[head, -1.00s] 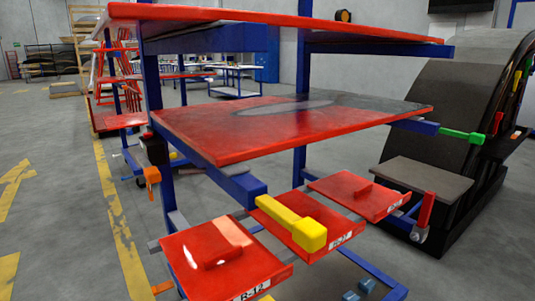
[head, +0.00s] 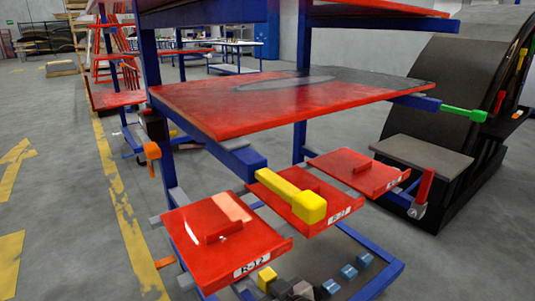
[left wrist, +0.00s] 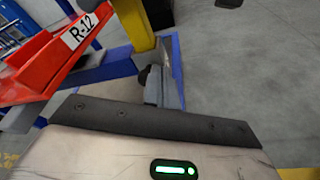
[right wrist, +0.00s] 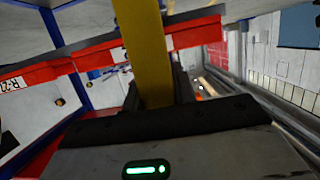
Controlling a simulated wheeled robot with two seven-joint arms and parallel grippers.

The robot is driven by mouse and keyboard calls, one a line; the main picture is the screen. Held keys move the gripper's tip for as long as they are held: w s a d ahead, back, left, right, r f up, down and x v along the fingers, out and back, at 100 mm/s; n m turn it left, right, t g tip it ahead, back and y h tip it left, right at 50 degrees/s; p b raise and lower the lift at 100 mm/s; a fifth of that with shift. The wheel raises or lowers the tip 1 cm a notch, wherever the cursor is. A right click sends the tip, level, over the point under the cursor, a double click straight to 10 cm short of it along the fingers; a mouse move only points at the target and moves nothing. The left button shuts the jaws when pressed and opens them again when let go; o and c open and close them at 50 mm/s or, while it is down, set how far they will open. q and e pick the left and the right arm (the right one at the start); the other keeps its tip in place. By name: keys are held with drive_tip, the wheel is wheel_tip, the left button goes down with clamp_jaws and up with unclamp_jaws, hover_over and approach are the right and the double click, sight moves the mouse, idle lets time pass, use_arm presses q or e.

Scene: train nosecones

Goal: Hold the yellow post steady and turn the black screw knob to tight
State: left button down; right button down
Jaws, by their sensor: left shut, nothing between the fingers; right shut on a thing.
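The yellow post (right wrist: 150,50) stands between the fingers of my right gripper (right wrist: 155,98), which is shut on it. In the head view my right gripper (head: 276,284) is small at the bottom edge, beside the yellow post (head: 266,276). In the left wrist view the post (left wrist: 135,25) is at the top, left of centre. My left gripper (left wrist: 160,75) is shut and empty just below the post's lower end. A small dark round part (left wrist: 143,74), perhaps the black screw knob, shows beside its fingers. I cannot tell whether they touch.
Red plates with R-numbers (head: 222,226) sit on the blue-framed rack, below a red shelf (head: 250,105). A yellow bar (head: 295,195) lies over the middle plate. A large black nosecone (head: 440,100) stands at right. Grey floor (head: 60,190) is open at left.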

use_arm(q)
drive_tip(key=v, duration=0.3)
drive_tip(key=f+v, duration=0.1)
drive_tip(key=shift+a+r, duration=0.15)
drive_tip(key=shift+a, duration=0.25)
use_arm(e)
drive_tip(key=c, duration=1)
unclamp_jaws()
drive_tip(key=shift+c, duration=0.2)
